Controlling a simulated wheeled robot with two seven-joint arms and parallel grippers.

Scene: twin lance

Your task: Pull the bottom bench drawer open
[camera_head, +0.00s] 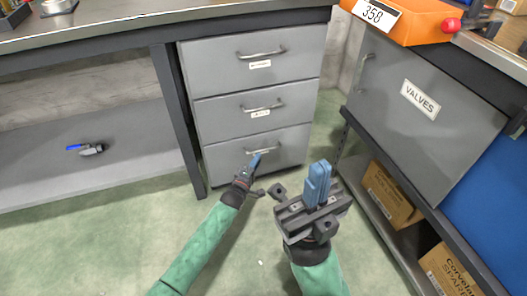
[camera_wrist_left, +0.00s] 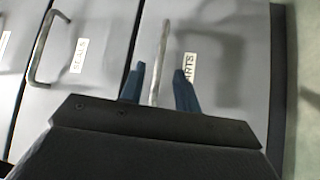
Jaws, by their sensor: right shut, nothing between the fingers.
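The bottom bench drawer (camera_head: 225,156) is a grey front, closed flush with the drawers above. Its metal bar handle (camera_head: 272,150) also shows in the left wrist view (camera_wrist_left: 164,45), beside a white label (camera_wrist_left: 189,66) that is partly hidden. My left gripper (camera_head: 255,160) is at this handle. In the left wrist view its two blue fingers (camera_wrist_left: 158,82) are apart, one on each side of the bar, with gaps visible. My right gripper (camera_head: 319,180) is shut and empty, held in front of the drawers to the right.
The middle drawer (camera_head: 220,112) and top drawer (camera_head: 215,68) are closed. A grey VALVES cabinet (camera_head: 410,125) stands at the right, above a shelf with cardboard boxes (camera_head: 390,195). A blue-handled valve (camera_head: 90,149) lies on the left lower shelf. The green floor before the drawers is clear.

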